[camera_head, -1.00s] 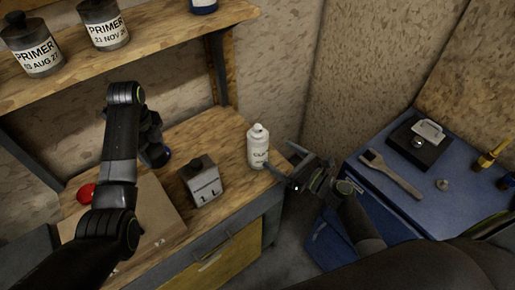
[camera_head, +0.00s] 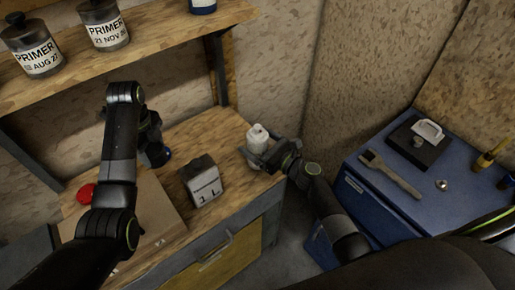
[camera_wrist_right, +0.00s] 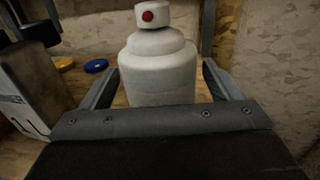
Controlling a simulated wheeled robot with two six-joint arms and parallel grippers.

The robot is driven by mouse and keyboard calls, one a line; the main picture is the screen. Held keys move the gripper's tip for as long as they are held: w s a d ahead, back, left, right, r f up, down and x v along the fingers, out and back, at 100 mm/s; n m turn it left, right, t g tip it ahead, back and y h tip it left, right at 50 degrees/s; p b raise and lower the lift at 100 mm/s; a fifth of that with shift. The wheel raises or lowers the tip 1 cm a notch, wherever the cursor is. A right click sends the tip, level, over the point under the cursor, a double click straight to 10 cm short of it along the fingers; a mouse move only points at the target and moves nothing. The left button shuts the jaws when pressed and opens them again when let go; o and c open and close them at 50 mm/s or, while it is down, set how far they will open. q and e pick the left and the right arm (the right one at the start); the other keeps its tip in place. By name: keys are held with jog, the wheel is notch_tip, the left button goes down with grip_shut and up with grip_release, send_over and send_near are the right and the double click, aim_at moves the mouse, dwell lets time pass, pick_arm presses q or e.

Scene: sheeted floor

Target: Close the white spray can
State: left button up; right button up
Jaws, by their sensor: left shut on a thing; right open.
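The white spray can (camera_head: 257,137) stands upright at the right end of the wooden bench. In the right wrist view the can (camera_wrist_right: 157,72) shows a white top with a red nozzle dot. My right gripper (camera_head: 262,157) is open, with one finger on each side of the can's body; contact is unclear. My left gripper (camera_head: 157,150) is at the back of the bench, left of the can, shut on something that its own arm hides. A blue disc (camera_wrist_right: 96,66) and a yellow disc (camera_wrist_right: 65,63) lie on the bench beyond the can.
A grey 1 L tin (camera_head: 203,181) stands left of the can, close to the right gripper. A red round object (camera_head: 86,194) and a cardboard box (camera_head: 160,215) are further left. Primer jars (camera_head: 105,27) stand on the shelf above. A blue cabinet (camera_head: 400,215) holds tools at right.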

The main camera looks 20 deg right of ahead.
aim_at(253, 130)
pick_arm(q)
jog(key=shift+f, duration=0.25)
pick_arm(e)
jog(key=shift+x, duration=1.05)
jog(key=shift+d, duration=0.1)
pick_arm(q)
jog(key=shift+r, duration=0.1)
pick_arm(e)
jog(key=shift+s, duration=0.1)
jog(key=c, duration=1.3)
